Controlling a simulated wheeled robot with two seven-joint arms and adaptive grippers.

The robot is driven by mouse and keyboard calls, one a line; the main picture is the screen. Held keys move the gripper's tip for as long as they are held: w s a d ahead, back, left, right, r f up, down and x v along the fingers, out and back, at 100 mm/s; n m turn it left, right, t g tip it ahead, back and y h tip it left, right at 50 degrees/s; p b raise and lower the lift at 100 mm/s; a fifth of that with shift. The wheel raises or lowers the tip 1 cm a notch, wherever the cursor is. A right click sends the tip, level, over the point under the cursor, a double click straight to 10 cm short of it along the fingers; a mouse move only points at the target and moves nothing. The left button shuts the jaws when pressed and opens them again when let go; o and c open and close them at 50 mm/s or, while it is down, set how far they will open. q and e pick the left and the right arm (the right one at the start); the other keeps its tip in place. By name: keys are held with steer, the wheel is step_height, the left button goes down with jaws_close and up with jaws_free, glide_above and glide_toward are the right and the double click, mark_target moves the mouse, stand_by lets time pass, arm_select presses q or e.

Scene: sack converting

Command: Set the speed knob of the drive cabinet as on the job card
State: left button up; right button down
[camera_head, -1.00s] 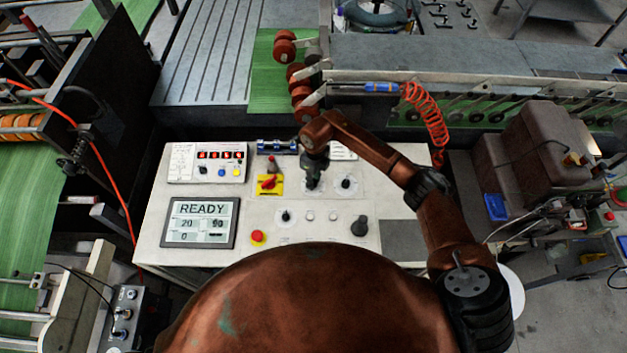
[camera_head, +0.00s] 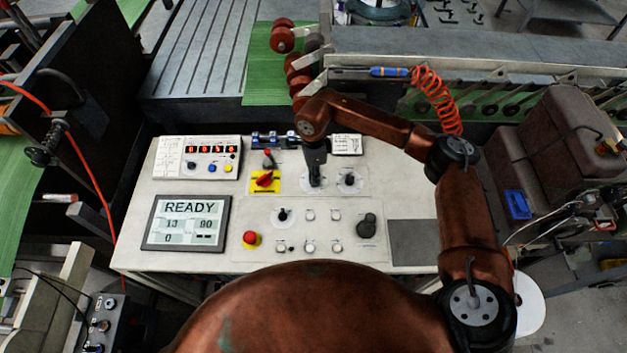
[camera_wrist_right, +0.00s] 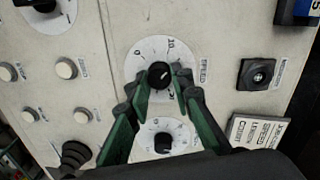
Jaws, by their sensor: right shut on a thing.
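The drive cabinet (camera_head: 200,265) is a pale panel in front of me. My right gripper (camera_head: 315,178) reaches down to it from above. In the right wrist view, the two green fingers (camera_wrist_right: 161,88) are shut on the black speed knob (camera_wrist_right: 159,74), on a white dial marked SPEED. Its pointer aims up and right; the exact value cannot be read. The gripper hides the knob in the head view. The job card (camera_head: 347,145) stands at the panel's back edge; its text is too small to read. The screen (camera_head: 187,222) shows READY. My left gripper is out of view.
Another dial knob (camera_head: 350,180) stands close right of the gripper, and a red switch on a yellow plate (camera_head: 265,181) close left. A red emergency button (camera_head: 251,239) and several small buttons lie nearer me. A counter box (camera_head: 198,158) sits at the back left.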

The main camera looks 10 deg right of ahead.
steer(key=shift+n+b, duration=1.9)
steer(key=shift+n, duration=0.1)
steer(key=c, duration=1.7)
jaws_free()
steer(key=r, duration=1.2)
steer(key=shift+w+a, duration=0.1)
steer(key=shift+w, duration=0.15)
